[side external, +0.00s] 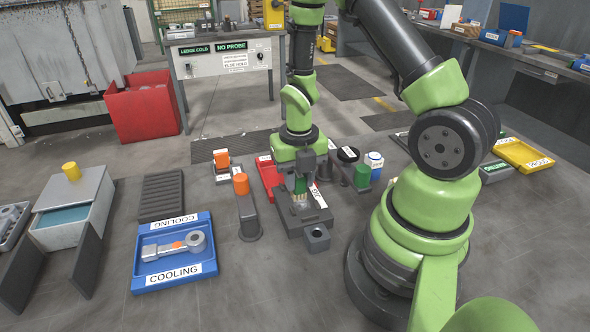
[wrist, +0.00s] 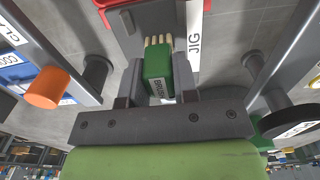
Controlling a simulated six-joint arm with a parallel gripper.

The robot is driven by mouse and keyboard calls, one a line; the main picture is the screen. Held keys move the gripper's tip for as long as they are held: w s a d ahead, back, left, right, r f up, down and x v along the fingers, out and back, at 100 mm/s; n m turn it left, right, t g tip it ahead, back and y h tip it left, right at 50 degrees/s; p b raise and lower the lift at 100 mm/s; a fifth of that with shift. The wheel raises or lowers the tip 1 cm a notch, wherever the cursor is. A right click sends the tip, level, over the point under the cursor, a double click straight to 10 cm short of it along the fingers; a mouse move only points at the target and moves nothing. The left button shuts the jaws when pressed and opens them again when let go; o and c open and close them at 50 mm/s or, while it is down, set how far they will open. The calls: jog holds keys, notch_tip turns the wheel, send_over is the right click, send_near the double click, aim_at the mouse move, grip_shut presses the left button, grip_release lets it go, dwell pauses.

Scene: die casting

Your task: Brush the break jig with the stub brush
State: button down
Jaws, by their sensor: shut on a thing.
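My gripper (side external: 300,178) is shut on the green stub brush (side external: 300,186), which points bristles down. In the wrist view the brush (wrist: 157,72) sits between the two fingers, with its pale bristles showing beyond them. The break jig (side external: 292,222) is a dark grey block below my gripper, with a white JIG label strip (wrist: 195,35) beside it. The bristles are over the jig at its upper part; I cannot tell whether they touch it.
An orange-topped post (side external: 241,184) stands close left of the jig. A blue cooling tray (side external: 180,274) holding a metal casting lies further left. A red tray (side external: 268,177) is behind the jig.

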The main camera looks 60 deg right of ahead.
jog(key=shift+s+a, duration=1.55)
jog(key=shift+d, duration=0.1)
jog(key=shift+w+d+f, duration=0.15)
jog(key=shift+w+d, duration=1.25)
jog(key=shift+w, duration=0.1)
jog(key=shift+w+d, duration=1.35)
jog(key=shift+d, duration=0.05)
notch_tip(320, 180, up, 8)
